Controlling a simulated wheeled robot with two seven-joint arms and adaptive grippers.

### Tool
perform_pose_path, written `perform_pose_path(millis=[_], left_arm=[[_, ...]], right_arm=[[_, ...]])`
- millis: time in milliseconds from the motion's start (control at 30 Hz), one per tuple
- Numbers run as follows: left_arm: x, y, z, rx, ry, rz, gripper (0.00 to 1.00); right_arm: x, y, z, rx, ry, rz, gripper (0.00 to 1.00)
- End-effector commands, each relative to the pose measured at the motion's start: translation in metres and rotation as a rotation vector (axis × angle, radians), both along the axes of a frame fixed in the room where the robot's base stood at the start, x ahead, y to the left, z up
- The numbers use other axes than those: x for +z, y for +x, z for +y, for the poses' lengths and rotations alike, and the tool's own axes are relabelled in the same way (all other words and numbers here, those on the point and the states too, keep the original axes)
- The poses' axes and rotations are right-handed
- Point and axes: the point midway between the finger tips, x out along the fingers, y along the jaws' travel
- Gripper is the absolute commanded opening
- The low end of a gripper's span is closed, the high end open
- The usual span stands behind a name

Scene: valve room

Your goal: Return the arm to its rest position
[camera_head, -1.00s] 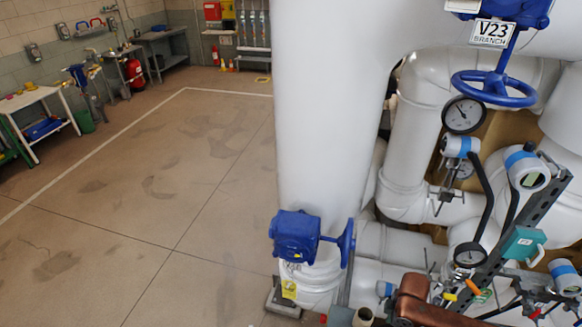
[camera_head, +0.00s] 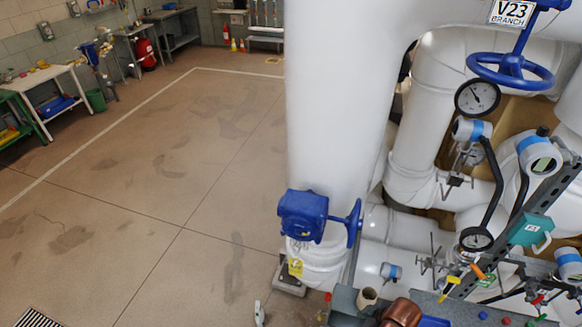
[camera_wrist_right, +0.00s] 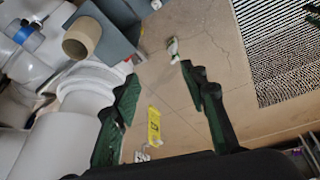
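My right gripper (camera_wrist_right: 160,75) shows in the right wrist view, with its two dark green-lined fingers spread well apart. No object is between the finger pads; floor and a yellow tag (camera_wrist_right: 154,126) show beyond the gap. Neither gripper shows in the head view, so I cannot see the left one. In the head view, a blue valve (camera_head: 303,215) with a side handwheel is on the low white pipework, above the yellow tag. A blue handwheel (camera_head: 510,70) is below the V23 BRANCH sign (camera_head: 512,12).
A thick white pipe (camera_head: 345,100) stands in the middle. Gauges (camera_head: 477,97) and brackets crowd the right. A grey surface (camera_head: 345,305) at the bottom holds a tan roll (camera_head: 367,297) and a copper piece (camera_head: 402,312). Open floor (camera_head: 150,180) lies left, with a grate (camera_head: 38,318).

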Motion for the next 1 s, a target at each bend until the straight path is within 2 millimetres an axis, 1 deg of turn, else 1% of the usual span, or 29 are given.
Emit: perform_pose_path(millis=[33, 67, 200, 300, 367, 500, 667, 800, 867, 967, 1000], left_arm=[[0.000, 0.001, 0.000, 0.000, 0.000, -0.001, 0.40], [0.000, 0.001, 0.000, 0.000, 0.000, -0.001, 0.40], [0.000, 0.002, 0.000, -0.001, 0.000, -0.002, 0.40], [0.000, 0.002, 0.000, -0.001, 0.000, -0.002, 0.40], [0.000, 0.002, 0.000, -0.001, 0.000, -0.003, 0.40], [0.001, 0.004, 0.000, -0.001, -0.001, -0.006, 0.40], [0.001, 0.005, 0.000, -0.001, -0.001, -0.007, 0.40], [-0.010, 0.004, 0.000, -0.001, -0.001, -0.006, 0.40], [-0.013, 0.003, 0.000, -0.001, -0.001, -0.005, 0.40], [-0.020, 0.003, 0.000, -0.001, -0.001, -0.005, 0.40], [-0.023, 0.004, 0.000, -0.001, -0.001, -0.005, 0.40]], right_arm=[[0.000, -0.011, 0.000, -0.100, 0.037, -0.005, 0.40], [0.001, -0.014, -0.004, -0.158, 0.049, -0.013, 0.40], [0.002, -0.036, -0.036, -0.399, 0.063, -0.025, 0.40], [0.001, -0.054, -0.060, -0.541, 0.053, -0.021, 0.40], [0.000, -0.067, -0.073, -0.615, 0.045, -0.015, 0.40], [-0.002, -0.099, -0.104, -0.778, 0.016, 0.001, 0.40], [-0.004, -0.136, -0.133, -0.933, -0.027, 0.024, 0.40], [-0.049, -0.125, -0.131, -0.919, -0.032, 0.038, 0.40], [-0.068, -0.121, -0.131, -0.916, -0.033, 0.043, 0.40], [-0.103, -0.117, -0.130, -0.911, -0.035, 0.057, 0.40], [-0.119, -0.116, -0.129, -0.909, -0.035, 0.061, 0.40]])
